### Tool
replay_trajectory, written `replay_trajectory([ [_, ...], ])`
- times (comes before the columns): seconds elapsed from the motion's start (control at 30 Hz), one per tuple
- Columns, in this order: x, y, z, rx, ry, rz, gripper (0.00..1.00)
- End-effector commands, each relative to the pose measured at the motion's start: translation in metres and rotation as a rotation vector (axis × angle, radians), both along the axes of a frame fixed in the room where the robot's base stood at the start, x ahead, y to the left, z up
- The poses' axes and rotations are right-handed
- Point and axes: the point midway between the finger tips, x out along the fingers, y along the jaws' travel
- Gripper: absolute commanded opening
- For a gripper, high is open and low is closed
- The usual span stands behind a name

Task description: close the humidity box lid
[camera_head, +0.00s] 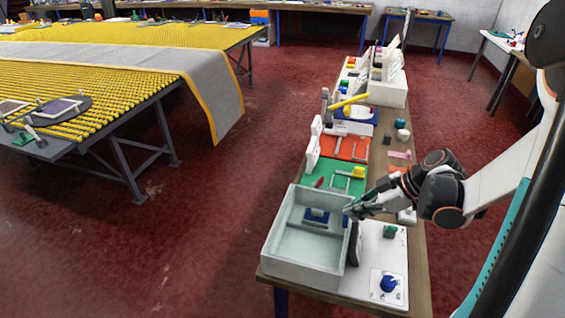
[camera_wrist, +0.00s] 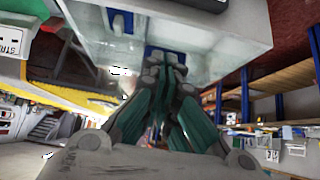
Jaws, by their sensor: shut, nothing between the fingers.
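The humidity box, a pale grey box (camera_head: 303,274), stands at the near end of the narrow bench. Its inside shows from above, with a blue piece (camera_head: 317,216) toward its far side. I cannot make out a separate lid. My gripper (camera_head: 350,211) is at the box's right far corner, close to the rim; contact is unclear. In the wrist view, my gripper (camera_wrist: 164,70) is shut and empty, its fingertips pointing at a blue part (camera_wrist: 160,51) by the pale box wall (camera_wrist: 215,38). The fingertips overlap that part, so I cannot tell if they touch.
A white panel with a blue knob (camera_head: 388,284) lies right of the box. A green tray (camera_head: 346,180) and an orange tray (camera_head: 352,148) lie behind. Red floor (camera_head: 210,240) is clear to the left.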

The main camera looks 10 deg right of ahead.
Motion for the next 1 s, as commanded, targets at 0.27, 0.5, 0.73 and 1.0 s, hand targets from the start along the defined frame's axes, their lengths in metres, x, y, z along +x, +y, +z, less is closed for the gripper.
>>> replay_trajectory([
  [0.27, -0.001, -0.003, -0.018, 0.0, 0.0, -0.001, 0.0],
  [0.5, -0.001, -0.003, -0.02, 0.0, -0.001, -0.001, 0.0],
  [0.73, -0.001, -0.003, -0.02, -0.001, 0.0, 0.0, 0.0],
  [1.0, 0.004, 0.002, -0.008, -0.001, 0.0, 0.002, 0.0],
])
